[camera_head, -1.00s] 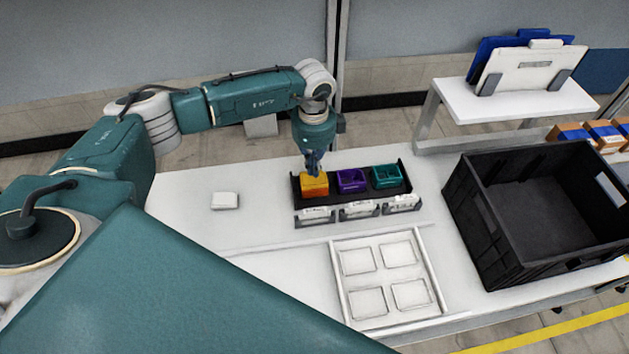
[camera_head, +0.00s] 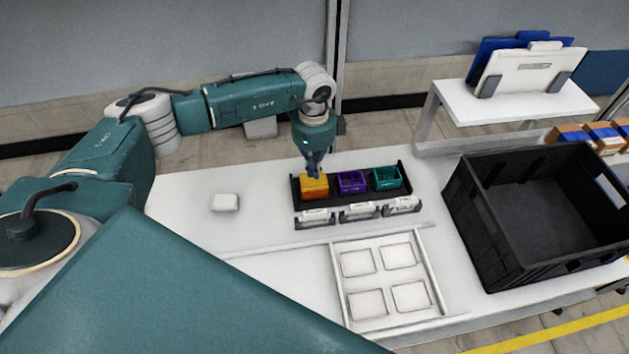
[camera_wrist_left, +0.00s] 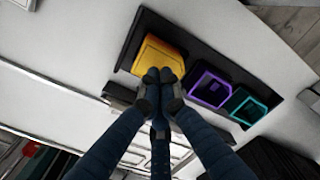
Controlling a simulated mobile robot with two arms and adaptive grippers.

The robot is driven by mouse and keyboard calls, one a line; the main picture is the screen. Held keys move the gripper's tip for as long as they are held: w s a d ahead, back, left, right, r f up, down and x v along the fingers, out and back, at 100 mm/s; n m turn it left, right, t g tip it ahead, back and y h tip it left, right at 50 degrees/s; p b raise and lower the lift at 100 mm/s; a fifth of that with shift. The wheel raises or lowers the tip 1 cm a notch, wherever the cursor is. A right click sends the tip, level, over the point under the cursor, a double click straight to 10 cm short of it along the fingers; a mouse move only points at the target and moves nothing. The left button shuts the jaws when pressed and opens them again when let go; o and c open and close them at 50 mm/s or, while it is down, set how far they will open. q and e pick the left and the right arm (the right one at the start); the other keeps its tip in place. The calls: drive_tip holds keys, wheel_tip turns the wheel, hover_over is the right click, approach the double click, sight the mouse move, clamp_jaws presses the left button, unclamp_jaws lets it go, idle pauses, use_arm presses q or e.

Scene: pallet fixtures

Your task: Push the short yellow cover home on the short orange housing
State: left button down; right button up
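The short yellow cover (camera_head: 309,181) lies on top of the short orange housing (camera_head: 314,193), in the left place of the black fixture (camera_head: 350,198). The yellow cover also shows in the left wrist view (camera_wrist_left: 155,54). Whether it sits fully down I cannot tell. My left gripper (camera_head: 314,172) points down over the cover. In the left wrist view its fingertips (camera_wrist_left: 158,75) are together at the cover's near edge, seemingly touching it, with nothing visible between them. They hide part of that edge. My right gripper is not in view.
A purple housing (camera_head: 351,182) and a teal housing (camera_head: 387,178) stand to the right in the same fixture. White pieces in small holders (camera_head: 358,211) line its front. A white block (camera_head: 225,202) lies left. A black crate (camera_head: 478,235) stands right. A white tray (camera_head: 434,290) lies in front.

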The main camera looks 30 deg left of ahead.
use_arm(q)
drive_tip(key=shift+f, duration=0.15)
drive_tip(key=shift+f+b, duration=0.65)
drive_tip(key=shift+f, duration=0.15)
drive_tip(key=shift+s+f, duration=0.1)
drive_tip(key=shift+f, duration=0.1)
idle(0.7)
drive_tip(key=shift+r, duration=0.15)
drive_tip(key=shift+r+p, duration=0.75)
drive_tip(key=shift+r, duration=0.2)
drive_tip(key=shift+r+p, duration=1.8)
drive_tip(key=shift+r, duration=0.7)
